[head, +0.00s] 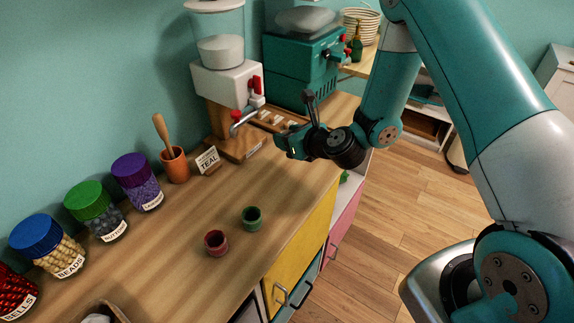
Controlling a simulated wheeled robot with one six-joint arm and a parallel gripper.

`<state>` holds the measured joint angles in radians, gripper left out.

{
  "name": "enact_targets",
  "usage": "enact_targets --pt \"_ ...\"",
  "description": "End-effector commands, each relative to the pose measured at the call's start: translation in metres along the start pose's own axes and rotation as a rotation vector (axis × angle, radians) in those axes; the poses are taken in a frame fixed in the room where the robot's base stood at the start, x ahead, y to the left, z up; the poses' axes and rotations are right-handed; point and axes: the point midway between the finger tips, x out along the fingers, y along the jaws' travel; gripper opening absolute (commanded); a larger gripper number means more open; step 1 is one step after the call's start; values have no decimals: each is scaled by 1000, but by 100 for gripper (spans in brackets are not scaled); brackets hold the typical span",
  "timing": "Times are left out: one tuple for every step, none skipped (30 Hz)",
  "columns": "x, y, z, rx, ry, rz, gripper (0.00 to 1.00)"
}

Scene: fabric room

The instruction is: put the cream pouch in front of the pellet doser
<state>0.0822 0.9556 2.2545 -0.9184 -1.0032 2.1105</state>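No cream pouch can be clearly made out in the head view. A pale item (97,319) shows only in part inside a box at the bottom left edge, and I cannot tell what it is. A white dispenser (228,82) with a clear hopper, red handles and a spout stands on a wooden base at the back of the counter. It may be the pellet doser. My gripper (290,142) hangs over the counter, right of the dispenser's base. I see nothing clearly held, and its fingers are too small and dark to read.
A teal machine (302,68) stands right of the white dispenser. Lidded jars (137,182) line the wall. Red (216,243) and green (252,218) cups stand mid-counter. Bare wood surrounds them.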

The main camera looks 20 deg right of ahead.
Motion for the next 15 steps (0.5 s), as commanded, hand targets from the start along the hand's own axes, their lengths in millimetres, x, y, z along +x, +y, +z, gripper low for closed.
enact_targets --pt "6 0 -16 3 3 0 22" --pt "8 0 -20 3 2 0 22" --pt "11 0 -26 2 2 0 22" --pt "12 0 -28 1 1 1 22" --pt "13 1 -31 0 1 1 22" --pt "14 1 -33 0 1 1 22" --pt "15 1 -34 0 0 2 22" --pt "16 1 -36 0 -1 2 22" --pt "17 1 -40 -1 0 2 22" --pt "19 1 -45 0 1 2 22" --pt "21 1 -50 1 1 1 22" --pt "24 1 -56 1 2 2 22" --pt "25 1 -60 1 2 2 22" --pt "27 1 -63 0 1 2 22" --pt "29 2 -67 0 0 2 22"
